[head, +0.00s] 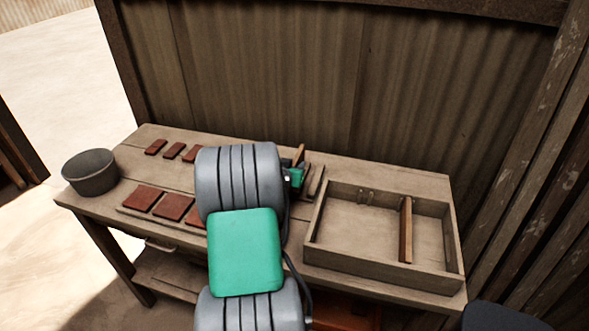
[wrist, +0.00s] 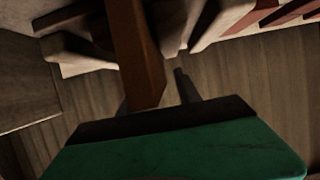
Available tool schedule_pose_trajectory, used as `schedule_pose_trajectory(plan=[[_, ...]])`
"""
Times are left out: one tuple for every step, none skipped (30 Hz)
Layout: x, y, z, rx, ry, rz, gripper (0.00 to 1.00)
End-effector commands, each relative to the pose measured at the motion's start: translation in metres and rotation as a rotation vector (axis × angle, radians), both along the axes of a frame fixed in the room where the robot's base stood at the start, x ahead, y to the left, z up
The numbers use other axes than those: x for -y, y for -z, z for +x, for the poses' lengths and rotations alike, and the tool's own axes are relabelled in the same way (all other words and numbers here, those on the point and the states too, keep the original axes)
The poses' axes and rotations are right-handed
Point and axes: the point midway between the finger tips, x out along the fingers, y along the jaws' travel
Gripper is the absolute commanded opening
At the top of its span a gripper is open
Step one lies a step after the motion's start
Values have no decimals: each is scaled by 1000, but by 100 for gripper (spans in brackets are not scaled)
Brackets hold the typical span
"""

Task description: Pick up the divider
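A reddish-brown wooden divider (wrist: 135,55) runs between my gripper's two dark fingers in the wrist view. Its upper edge also shows as a small upright board (head: 299,154) beside my gripper in the head view. My gripper (wrist: 153,98) appears open around it. The left finger is close to the divider's side, and a gap shows between the divider and the right finger. In the head view my gripper (head: 297,177) is mostly hidden behind my grey and green arm. Pale wooden blocks (wrist: 213,22) stand around the divider's far end.
A shallow wooden box (head: 350,257) with one upright partition (head: 406,230) sits at the right of the table (head: 410,176). Red tiles (head: 173,207) lie on the left side. A grey bucket (head: 90,178) is at the left end. A corrugated wall (head: 300,80) rises behind.

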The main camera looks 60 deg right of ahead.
Motion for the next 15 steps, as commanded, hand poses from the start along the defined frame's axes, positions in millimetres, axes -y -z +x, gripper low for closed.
schedule_pose_trajectory(plan=[[2, 1, 0, 0, 0, 0, 40], [3, 1, 0, 0, 0, -1, 40], [3, 1, 0, 0, 0, -1, 40], [3, 1, 0, 0, 0, -1, 40], [3, 1, 0, 0, 0, -1, 40], [3, 1, 0, 1, 1, -1, 40], [3, 1, 0, 1, 1, -1, 38], [3, 1, 0, 1, 1, 0, 36], [3, 1, -1, 1, 1, 0, 33], [3, 1, -1, 0, 2, 0, 30], [3, 1, -1, 0, 2, 0, 28], [3, 1, -1, 0, 2, 0, 24], [3, 1, -1, 0, 2, 0, 22], [3, 1, -1, 0, 2, 0, 20], [3, 1, -1, 0, 2, 0, 16]])
